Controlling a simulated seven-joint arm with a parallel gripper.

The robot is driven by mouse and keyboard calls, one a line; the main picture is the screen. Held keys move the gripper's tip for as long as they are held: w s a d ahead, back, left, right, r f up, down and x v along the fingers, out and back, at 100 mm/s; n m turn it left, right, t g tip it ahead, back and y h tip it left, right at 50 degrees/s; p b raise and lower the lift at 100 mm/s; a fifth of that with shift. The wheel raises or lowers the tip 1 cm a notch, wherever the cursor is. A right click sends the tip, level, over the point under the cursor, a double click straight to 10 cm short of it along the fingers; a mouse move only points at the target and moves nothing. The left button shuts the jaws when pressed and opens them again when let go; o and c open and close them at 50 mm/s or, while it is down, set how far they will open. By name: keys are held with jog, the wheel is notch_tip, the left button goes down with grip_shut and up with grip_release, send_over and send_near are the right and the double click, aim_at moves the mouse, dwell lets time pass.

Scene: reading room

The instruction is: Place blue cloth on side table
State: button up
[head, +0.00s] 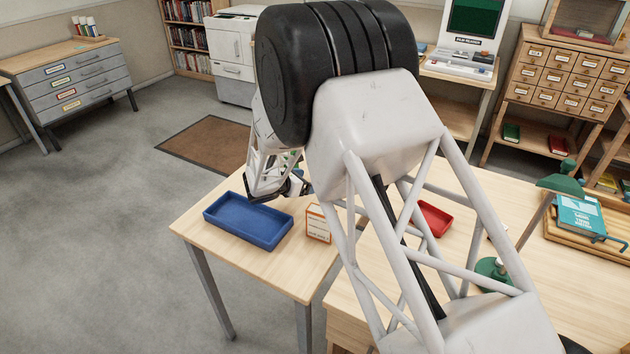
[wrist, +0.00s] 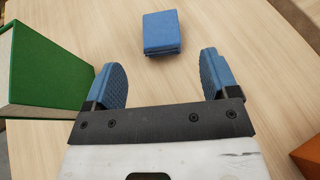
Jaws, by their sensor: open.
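The blue cloth (wrist: 161,31), folded into a small block, lies on a light wood surface ahead of my fingertips in the wrist view. It is hidden in the head view. My gripper (wrist: 163,78) is open and empty, with its blue finger pads apart and the cloth just beyond them, not between them. In the head view my gripper (head: 283,188) is low over the light wood side table (head: 285,273), behind the blue tray, partly hidden by my arm.
A blue tray (head: 248,222) and an orange-and-white box (head: 317,224) stand on the side table. A green book (wrist: 45,70) stands close left of my fingers in the wrist view. A desk at right holds a red tray (head: 434,218) and a green lamp (head: 560,182).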

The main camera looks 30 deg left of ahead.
jog(key=shift+v, duration=2.4)
